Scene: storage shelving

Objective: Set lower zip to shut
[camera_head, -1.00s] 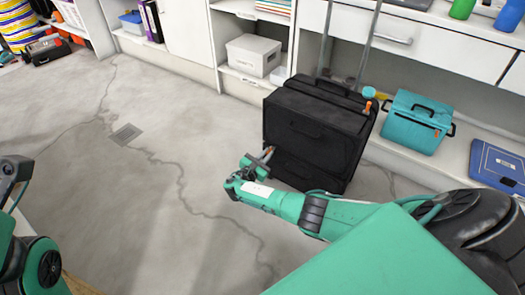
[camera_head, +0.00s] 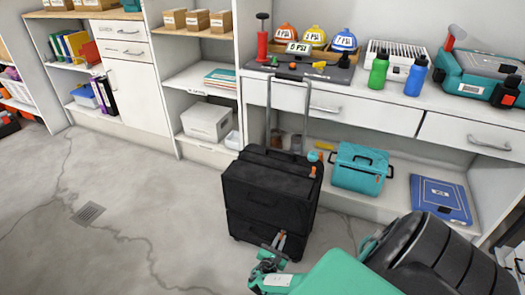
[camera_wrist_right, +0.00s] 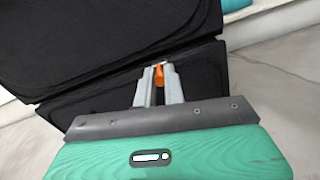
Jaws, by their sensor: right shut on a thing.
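A black suitcase (camera_head: 258,192) stands upright on the floor, its pull-out handle raised. A seam crosses its front low down, between an upper and a lower section. My right gripper (camera_head: 280,239) is at this seam, towards the right side of the front. Its fingers are shut on an orange zip pull, the lower zip (camera_wrist_right: 159,75), which shows between the fingertips in the right wrist view. Another orange pull (camera_head: 313,171) is at the suitcase's upper right edge. My left gripper is out of view.
A teal cooler box (camera_head: 361,169) and a blue folder (camera_head: 440,198) lie on the low shelf to the right. The floor (camera_head: 120,200) to the left is clear.

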